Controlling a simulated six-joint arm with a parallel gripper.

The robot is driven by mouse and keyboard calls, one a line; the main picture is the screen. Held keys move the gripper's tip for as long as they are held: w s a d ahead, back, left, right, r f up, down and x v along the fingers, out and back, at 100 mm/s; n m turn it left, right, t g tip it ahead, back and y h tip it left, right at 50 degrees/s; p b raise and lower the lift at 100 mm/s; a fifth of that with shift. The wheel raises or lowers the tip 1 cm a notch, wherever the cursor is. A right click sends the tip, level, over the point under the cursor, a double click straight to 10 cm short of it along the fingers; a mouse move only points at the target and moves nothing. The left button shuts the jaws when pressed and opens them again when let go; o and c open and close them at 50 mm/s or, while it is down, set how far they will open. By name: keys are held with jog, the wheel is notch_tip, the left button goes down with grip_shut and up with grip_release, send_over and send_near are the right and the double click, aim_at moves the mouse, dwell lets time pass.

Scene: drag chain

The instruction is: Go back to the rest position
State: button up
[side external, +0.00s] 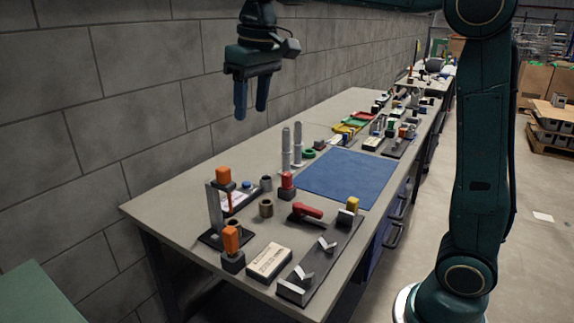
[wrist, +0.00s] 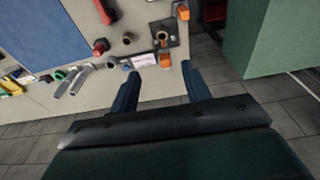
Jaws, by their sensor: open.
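My gripper (side external: 252,98) hangs in the air above the far left part of the workbench, near the block wall, with its two blue fingers pointing down. The fingers are apart, and nothing is between them. In the wrist view my gripper (wrist: 160,90) also shows both fingers spread, with the bench edge and floor beyond them. My gripper touches nothing in either view.
The grey workbench (side external: 170,205) holds a blue mat (side external: 347,178), two upright grey posts (side external: 292,147), a stand with an orange top (side external: 222,175), a red-handled clamp (side external: 307,210) and a white box (side external: 269,261). The block wall (side external: 130,90) runs behind. The air around my gripper is clear.

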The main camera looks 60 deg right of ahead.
jog(key=s+f+t, duration=0.2)
jog(key=s+f, duration=0.3)
jog(key=s, duration=0.7)
jog(key=s+f+t, duration=0.1)
jog(key=s+f, duration=0.5)
jog(key=s, duration=0.5)
jog(key=shift+s+t, duration=0.35)
jog(key=shift+t, duration=0.05)
